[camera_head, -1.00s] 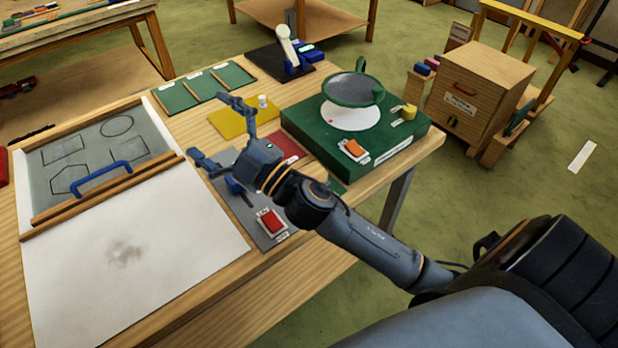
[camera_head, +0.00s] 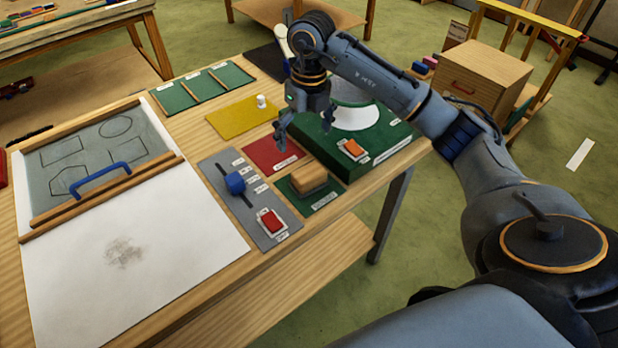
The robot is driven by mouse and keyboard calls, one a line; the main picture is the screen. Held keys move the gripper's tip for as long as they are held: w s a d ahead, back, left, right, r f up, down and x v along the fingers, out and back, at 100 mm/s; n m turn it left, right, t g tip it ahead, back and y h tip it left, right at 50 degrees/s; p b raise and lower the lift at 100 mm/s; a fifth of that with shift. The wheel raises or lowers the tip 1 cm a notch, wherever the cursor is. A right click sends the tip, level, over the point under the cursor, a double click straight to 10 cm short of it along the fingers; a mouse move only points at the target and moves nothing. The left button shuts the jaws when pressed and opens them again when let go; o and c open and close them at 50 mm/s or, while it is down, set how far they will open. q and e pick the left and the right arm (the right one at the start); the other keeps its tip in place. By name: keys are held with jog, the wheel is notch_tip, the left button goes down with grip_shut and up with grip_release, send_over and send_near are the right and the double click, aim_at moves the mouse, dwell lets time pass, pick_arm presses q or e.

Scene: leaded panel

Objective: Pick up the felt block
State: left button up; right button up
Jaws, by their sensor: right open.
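The felt block (camera_head: 309,177) is a small tan and brown block. It lies on a dark green mat (camera_head: 325,199) near the right edge of the table and is in plain sight. My right gripper (camera_head: 304,138) points down with its fingers spread, open and empty. In the picture it is above the block, apart from it, over the red mat's side and the green box. My left gripper does not show.
A grey panel (camera_head: 226,168) with a blue slider knob (camera_head: 235,183) and a red switch (camera_head: 271,221) lies left of the block. A red mat (camera_head: 262,154) is behind it. The raised green box (camera_head: 385,146) stands at the back right. A large white sheet (camera_head: 180,225) covers the left.

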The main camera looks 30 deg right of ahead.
jog(key=d, duration=0.2)
jog(key=p, duration=0.2)
send_over(309, 172)
jog(key=shift+h, duration=0.4)
jog(key=f, duration=0.7)
jog(key=shift+s+d+f, duration=0.15)
jog(key=shift+s+f, duration=0.15)
jog(key=shift+f, duration=0.1)
jog(key=shift+f+p, duration=0.25)
jog(key=shift+p, duration=0.05)
jog(key=f, duration=0.1)
jog(key=f+p, duration=0.1)
jog(key=f, duration=0.1)
jog(key=f+p, duration=0.1)
jog(key=shift+w+a+f, duration=0.2)
jog(key=shift+w, duration=0.15)
jog(key=shift+f, duration=0.25)
jog(key=c, duration=1.3)
